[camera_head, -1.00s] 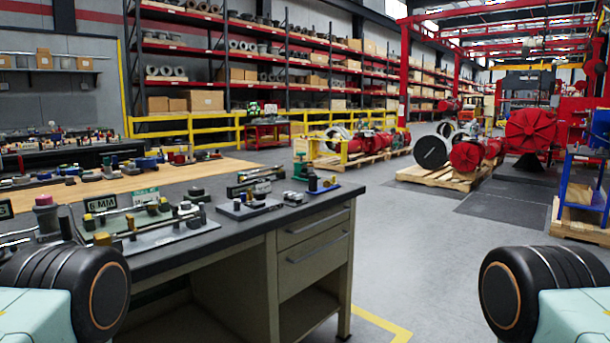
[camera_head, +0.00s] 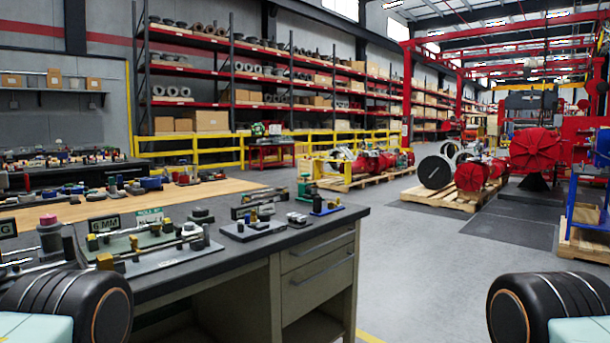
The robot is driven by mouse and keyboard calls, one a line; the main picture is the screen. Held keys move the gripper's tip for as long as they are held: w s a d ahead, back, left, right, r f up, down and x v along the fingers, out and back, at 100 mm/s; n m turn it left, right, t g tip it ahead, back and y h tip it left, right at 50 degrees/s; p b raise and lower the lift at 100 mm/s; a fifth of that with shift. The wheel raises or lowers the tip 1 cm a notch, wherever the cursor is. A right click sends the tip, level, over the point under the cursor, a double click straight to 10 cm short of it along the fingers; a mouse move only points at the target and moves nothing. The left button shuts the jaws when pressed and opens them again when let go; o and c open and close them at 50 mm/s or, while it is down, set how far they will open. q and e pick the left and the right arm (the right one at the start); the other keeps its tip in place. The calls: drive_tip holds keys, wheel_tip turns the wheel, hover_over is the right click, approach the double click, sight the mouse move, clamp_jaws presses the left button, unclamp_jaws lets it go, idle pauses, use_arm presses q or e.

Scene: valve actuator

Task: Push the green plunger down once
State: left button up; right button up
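A small green upright device (camera_head: 304,188) stands at the far right part of the dark workbench (camera_head: 300,238), near its back edge. It is small in the head view, and I cannot make out a separate plunger or whether it is up or down. Neither of my grippers is in view. Only round black and mint-coloured parts of my own body show in the bottom left and bottom right corners, well apart from the green device.
Metal fixtures, a "6 MM" sign (camera_head: 103,224) and a blue-based part (camera_head: 327,206) lie on the bench. A wooden-topped table (camera_head: 225,187) adjoins behind. Grey floor (camera_head: 410,270) is clear to the bench's right. Red machinery (camera_head: 536,149) stands on the far right.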

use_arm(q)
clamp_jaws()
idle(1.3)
